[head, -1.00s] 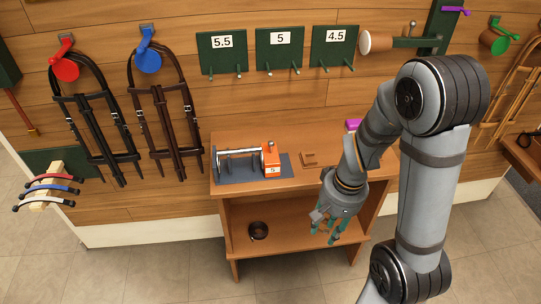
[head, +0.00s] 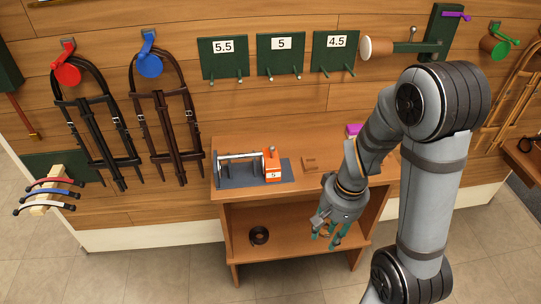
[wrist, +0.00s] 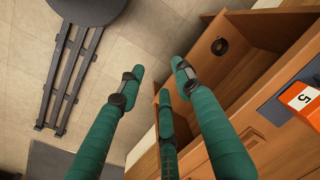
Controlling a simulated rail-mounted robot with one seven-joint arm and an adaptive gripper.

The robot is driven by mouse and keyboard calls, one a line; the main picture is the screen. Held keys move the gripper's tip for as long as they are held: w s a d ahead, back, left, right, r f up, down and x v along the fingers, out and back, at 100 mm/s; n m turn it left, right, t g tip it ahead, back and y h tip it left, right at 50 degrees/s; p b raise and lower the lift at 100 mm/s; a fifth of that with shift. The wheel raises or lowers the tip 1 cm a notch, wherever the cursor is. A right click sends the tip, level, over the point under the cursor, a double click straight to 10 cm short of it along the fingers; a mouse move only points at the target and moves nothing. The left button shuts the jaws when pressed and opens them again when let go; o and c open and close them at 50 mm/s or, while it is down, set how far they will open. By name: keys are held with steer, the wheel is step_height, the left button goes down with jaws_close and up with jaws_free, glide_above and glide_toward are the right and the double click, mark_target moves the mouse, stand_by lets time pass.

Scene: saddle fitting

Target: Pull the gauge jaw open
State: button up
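The gauge (head: 240,168) sits on a dark mat on top of the wooden bench. It has a silver bar between a post at the left and an orange jaw (head: 272,164) marked 5 at the right. The orange jaw also shows at the right edge of the wrist view (wrist: 302,100). My gripper (head: 330,236) hangs in front of the bench, lower and to the right of the gauge, apart from it. In the wrist view its green fingers (wrist: 157,88) are spread with nothing between them.
The bench (head: 225,204) has a lower shelf with a dark coil (head: 259,235). A small brown block (head: 310,163) and a purple item (head: 354,130) lie on the top. Bridles hang on the wall at the left. The floor in front is clear.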

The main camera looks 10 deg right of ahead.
steer(key=w+a+r+p, duration=0.2)
steer(key=a+r+p, duration=0.1)
steer(key=r+p, duration=0.3)
steer(key=m+t+y+p, duration=0.2)
steer(key=m+p, duration=0.1)
steer(key=p, duration=0.4)
glide_toward(273, 147)
steer(key=p+x, duration=0.1)
steer(key=x, duration=0.7)
steer(key=shift+w+f, duration=0.15)
steer(key=shift+f, duration=0.2)
steer(key=shift+c, duration=0.2)
steer(key=c, duration=0.8)
jaws_close()
